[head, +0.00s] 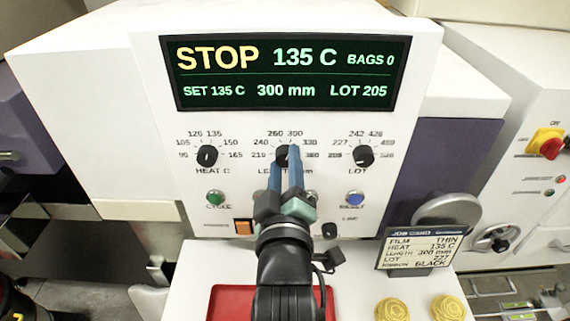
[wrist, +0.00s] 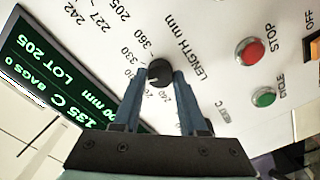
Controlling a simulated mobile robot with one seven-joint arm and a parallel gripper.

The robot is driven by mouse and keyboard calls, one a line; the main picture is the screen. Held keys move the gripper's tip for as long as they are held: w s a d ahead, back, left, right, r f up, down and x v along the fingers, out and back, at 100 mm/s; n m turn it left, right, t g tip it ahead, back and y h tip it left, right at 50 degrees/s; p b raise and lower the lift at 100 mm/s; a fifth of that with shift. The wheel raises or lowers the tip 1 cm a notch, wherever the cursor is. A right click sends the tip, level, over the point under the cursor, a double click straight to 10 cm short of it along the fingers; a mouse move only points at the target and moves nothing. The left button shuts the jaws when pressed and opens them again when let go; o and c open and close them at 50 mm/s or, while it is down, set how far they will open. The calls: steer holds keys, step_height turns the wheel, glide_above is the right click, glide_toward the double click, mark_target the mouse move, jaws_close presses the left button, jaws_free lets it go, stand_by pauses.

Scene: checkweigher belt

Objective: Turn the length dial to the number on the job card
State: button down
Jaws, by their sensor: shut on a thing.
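The length dial (head: 281,157) is a small black knob in the middle of the panel, marked around its rim with numbers from about 210 up to 360. My gripper (head: 287,160) reaches up to it and its blue fingers are shut on the knob. In the wrist view the dial (wrist: 159,72) sits between the two fingertips. The display (head: 290,75) reads STOP, 135 C, BAGS 0, SET 135 C, 300 mm, LOT 205. The job card (head: 420,250) reads film THIN, heat 135 C, length 300 mm, lot 227, ribbon BLACK.
The heat dial (head: 207,156) is left of the length dial and the lot dial (head: 363,156) is right. Below are a green cycle button (head: 213,198) and a blue reset button (head: 355,200). A red tray (head: 228,304) and yellow round pieces (head: 392,310) lie in front.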

steer(key=shift+c, duration=2.2)
jaws_free()
steer(key=s+p, duration=0.1)
steer(key=s, duration=1.2)
